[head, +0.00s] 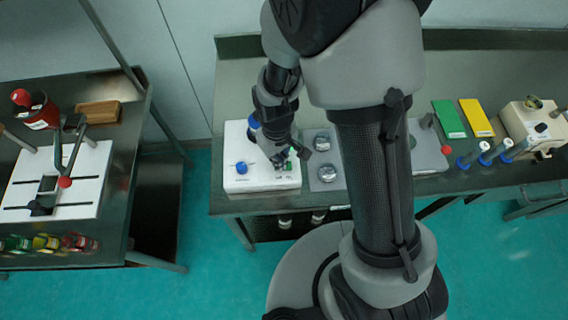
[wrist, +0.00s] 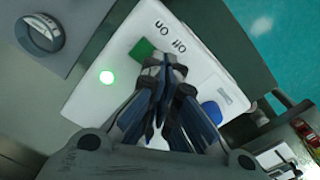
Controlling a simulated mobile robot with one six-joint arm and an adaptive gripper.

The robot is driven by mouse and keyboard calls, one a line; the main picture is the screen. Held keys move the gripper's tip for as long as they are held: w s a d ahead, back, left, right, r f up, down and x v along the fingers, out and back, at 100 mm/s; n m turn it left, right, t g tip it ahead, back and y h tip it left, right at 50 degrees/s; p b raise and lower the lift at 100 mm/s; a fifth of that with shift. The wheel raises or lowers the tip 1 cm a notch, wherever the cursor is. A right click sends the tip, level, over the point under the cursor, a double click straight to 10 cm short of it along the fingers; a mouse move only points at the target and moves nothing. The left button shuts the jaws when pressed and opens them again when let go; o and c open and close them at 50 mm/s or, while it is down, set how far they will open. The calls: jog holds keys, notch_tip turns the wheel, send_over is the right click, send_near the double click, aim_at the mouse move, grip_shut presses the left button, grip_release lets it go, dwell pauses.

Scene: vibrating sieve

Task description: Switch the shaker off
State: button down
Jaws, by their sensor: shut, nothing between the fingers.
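The shaker is a white box (head: 262,183) on the metal bench, with a blue knob (head: 241,167) on its top. In the wrist view the white panel (wrist: 105,100) carries "On" and "Off" lettering, a green switch part (wrist: 142,48) and a brightly lit green lamp (wrist: 107,77). The blue knob also shows there (wrist: 212,111). My gripper (head: 279,164) is shut and empty, over the right part of the box. In the wrist view its fingertips (wrist: 168,68) are right beside the green part, below the lettering, and hide part of the panel. I cannot tell whether they touch it.
A grey panel with round dials (head: 326,172) stands right of the box. Green (head: 448,118) and yellow (head: 476,117) pads and several blue-based cylinders (head: 486,156) are further right. A side table (head: 118,150) at left holds a white lever device (head: 85,186).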

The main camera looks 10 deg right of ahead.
jog(key=shift+f+b, duration=0.3)
jog(key=shift+f, duration=0.15)
jog(key=shift+r, duration=0.15)
jog(key=shift+r+p, duration=2.75)
jog(key=shift+r, duration=0.7)
jog(key=s+d+r+m+t+b, duration=0.2)
jog(key=s+d+r+b, duration=0.15)
jog(key=r, duration=0.45)
jog(key=s+d+r+m+t+b, duration=0.1)
jog(key=s+d+r+m+b, duration=0.15)
jog(key=d+r, duration=0.4)
jog(key=s+r+m+t+b, duration=0.1)
jog(key=s+r+b, duration=0.1)
jog(key=s, duration=0.5)
jog(key=shift+s+d+r+t, duration=0.3)
jog(key=shift+d+r, duration=0.15)
jog(key=shift+r, duration=0.45)
